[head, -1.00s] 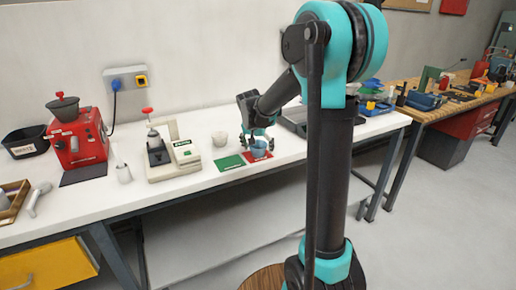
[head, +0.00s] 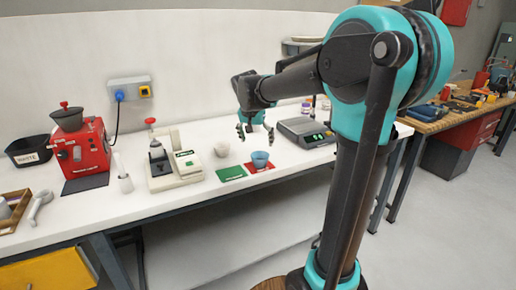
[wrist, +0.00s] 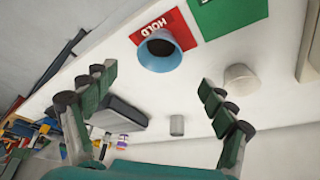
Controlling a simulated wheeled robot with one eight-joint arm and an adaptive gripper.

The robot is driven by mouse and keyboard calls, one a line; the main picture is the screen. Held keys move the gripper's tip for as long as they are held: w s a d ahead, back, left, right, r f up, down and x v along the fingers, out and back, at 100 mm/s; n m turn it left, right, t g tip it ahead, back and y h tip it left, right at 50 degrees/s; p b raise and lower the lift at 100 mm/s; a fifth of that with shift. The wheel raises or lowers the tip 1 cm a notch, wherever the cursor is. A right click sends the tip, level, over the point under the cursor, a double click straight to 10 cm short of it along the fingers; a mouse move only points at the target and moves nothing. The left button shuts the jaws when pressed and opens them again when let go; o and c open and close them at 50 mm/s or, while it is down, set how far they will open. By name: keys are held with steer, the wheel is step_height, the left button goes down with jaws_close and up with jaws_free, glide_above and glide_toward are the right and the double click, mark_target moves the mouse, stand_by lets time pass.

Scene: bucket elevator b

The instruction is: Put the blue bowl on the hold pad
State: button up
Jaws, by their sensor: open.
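The blue bowl (head: 260,159) stands upright on the red hold pad (head: 259,168) near the front edge of the white bench. In the wrist view the bowl (wrist: 159,51) covers part of the pad (wrist: 174,24), whose HOLD lettering shows beside it. My gripper (head: 256,133) is open and empty, above and behind the bowl, apart from it. In the wrist view its two fingers (wrist: 163,104) are spread wide with nothing between them in their grip.
A green pad (head: 231,173) lies left of the red one, with a pale cup (head: 222,149) behind. A cream machine (head: 177,164) and red grinder (head: 80,150) stand left. A grey scale (head: 305,132) is at right.

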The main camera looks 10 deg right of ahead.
steer(key=s+d+f+n+y, duration=0.1)
steer(key=s+d+f+n, duration=0.1)
steer(key=s+f, duration=0.8)
steer(key=s+d+f+n+y, duration=0.1)
steer(key=s+d+f+n, duration=0.2)
steer(key=s+f, duration=0.7)
steer(key=s+d, duration=0.1)
steer(key=s, duration=0.5)
steer(key=shift+s, duration=0.35)
